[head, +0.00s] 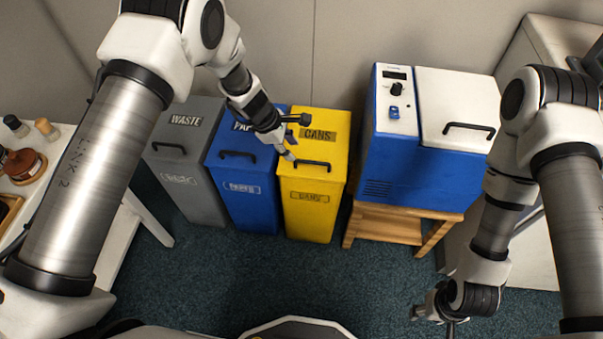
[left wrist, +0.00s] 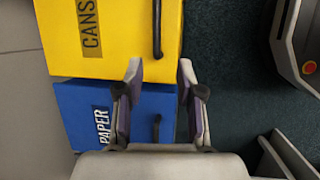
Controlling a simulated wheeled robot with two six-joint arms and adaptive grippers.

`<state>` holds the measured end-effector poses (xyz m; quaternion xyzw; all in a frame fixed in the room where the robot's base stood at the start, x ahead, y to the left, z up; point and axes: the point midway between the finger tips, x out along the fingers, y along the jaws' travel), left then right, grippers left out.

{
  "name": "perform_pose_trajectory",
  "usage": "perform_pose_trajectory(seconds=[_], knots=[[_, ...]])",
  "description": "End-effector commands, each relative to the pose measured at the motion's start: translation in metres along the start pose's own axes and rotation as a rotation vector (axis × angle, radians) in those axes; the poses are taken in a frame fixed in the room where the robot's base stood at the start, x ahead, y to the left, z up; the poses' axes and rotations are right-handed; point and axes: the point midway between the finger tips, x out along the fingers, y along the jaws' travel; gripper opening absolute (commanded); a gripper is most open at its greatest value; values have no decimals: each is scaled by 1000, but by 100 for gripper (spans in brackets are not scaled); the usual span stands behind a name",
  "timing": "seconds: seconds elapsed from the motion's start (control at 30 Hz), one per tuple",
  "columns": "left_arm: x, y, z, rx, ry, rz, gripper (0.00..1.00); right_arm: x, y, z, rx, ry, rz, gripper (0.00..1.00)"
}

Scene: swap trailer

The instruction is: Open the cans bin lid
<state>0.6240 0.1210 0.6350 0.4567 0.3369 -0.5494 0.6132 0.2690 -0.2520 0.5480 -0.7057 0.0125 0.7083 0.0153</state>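The yellow cans bin (head: 311,215) stands at the right end of a row of three bins. Its lid (head: 334,153) is closed and marked CANS, with a black bar handle (head: 314,163) near the front edge. My left gripper (head: 298,139) is over the left part of this lid, open and empty. In the left wrist view, its two fingers (left wrist: 160,72) are spread, and the cans bin handle (left wrist: 157,28) lies beyond the tips, apart from them. My right gripper (head: 433,313) hangs low at the lower right, over the floor; its fingers look spread and empty.
The blue paper bin (head: 240,203) and grey waste bin (head: 187,191) stand to the left, lids closed. A blue and white machine (head: 410,165) sits on a wooden stand (head: 392,226) to the right. A wall is behind; the carpet (head: 230,270) in front is clear.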

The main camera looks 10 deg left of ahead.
Motion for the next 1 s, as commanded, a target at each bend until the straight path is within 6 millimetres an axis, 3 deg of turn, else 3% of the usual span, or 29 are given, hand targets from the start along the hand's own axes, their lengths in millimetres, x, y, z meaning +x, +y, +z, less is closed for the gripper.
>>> perform_pose_trajectory(seconds=[0.13,0.43,0.73,0.77,0.87,1.0], knots=[[14,8,9,-19,-26,11,37,1,0,0,1,1,0,50],[67,7,9,-17,-23,9,37,6,0,0,0,1,0,50],[75,7,9,-17,-22,10,37,6,0,0,0,1,0,50],[75,7,9,-17,-22,10,34,6,0,0,0,1,0,50],[75,7,9,-17,-22,10,0,6,0,0,0,1,0,50],[75,7,8,-17,-22,10,0,6,0,0,0,1,0,50]])
